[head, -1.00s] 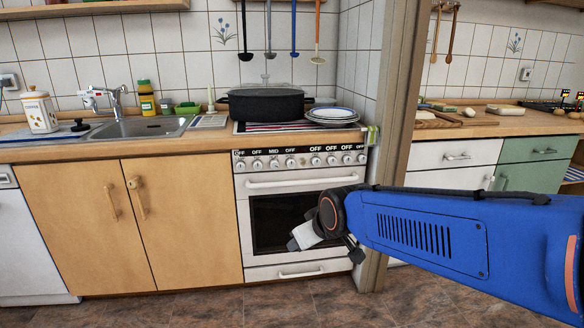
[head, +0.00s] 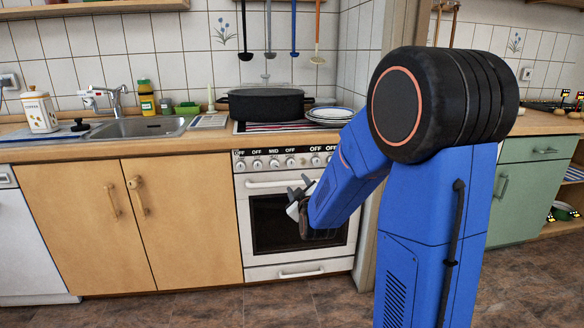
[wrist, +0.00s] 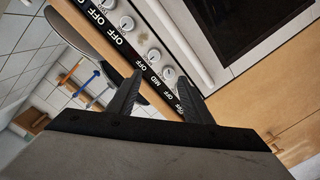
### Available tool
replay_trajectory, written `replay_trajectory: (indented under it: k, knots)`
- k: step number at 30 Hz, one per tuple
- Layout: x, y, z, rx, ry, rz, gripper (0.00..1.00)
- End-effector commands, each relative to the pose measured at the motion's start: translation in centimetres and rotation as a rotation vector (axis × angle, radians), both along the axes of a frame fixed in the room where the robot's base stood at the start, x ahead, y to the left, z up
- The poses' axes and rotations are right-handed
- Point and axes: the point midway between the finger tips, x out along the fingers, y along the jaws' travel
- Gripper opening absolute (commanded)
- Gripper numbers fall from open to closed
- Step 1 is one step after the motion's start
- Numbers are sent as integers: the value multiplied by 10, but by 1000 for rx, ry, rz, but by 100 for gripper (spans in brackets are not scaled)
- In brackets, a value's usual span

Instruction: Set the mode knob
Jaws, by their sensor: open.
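The stove's control panel (head: 300,159) carries a row of round white knobs, most labelled OFF. One knob (head: 274,164) sits under the label MID; which knob is the mode knob is not marked. In the wrist view the MID knob (wrist: 167,72) shows just beyond and between my fingertips. My gripper (head: 298,192) is in front of the oven door, below the panel. It is open and empty in the wrist view (wrist: 158,78), its two dark fingers apart and pointing toward the knob row. I cannot tell any contact with a knob.
The oven handle (head: 260,184) runs below the knobs. A black pot (head: 265,105) and stacked plates (head: 329,114) stand on the stove top. The sink (head: 145,127) and wooden cabinets (head: 80,215) are to the left. The floor in front is clear.

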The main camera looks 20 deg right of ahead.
Motion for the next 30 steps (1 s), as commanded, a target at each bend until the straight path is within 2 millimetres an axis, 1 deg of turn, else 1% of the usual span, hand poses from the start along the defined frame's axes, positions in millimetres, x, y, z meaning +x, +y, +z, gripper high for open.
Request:
replay_trajectory:
  k: [3,8,11,14,30]
  knots:
    - [6,-8,-3,-41,-31,-15,46]
    - [12,-12,-2,-61,-47,-22,46]
    - [20,-14,-2,-61,-48,-22,46]
    - [33,-18,-2,-61,-48,-22,46]
    - [125,-44,-2,-60,-48,-21,46]
